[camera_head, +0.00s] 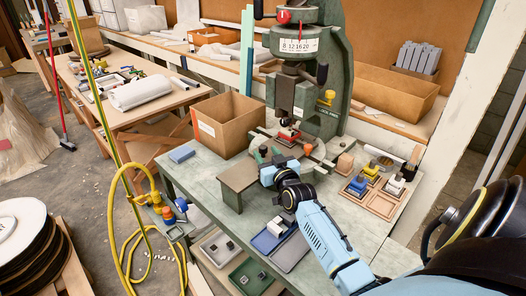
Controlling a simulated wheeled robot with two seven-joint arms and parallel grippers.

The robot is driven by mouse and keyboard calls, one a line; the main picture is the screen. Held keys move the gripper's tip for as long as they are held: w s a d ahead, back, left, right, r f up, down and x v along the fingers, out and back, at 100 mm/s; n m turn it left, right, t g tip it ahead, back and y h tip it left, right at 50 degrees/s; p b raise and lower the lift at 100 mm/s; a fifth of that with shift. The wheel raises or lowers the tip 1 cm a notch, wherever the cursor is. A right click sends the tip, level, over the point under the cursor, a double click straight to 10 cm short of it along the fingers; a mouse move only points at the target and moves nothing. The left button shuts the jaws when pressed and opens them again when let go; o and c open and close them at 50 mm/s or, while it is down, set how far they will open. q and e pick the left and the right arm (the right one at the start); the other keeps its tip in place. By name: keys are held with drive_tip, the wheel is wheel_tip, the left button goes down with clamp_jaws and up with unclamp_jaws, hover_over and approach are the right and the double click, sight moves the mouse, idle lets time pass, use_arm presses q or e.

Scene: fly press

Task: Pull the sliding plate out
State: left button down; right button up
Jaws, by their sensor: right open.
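The green fly press (340,75) stands on the workbench. My left gripper is not in view.
A brown raised stand (240,176) is left of my right gripper. A cardboard box (228,124) is behind it. A wooden tray (373,192) with coloured blocks lies to the right. Grey and blue trays (289,250) are in front. A yellow hose (121,212) hangs at the left.

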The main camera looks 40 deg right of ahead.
sight(265, 151)
drive_tip(key=shift+x, duration=1.7)
clamp_jaws()
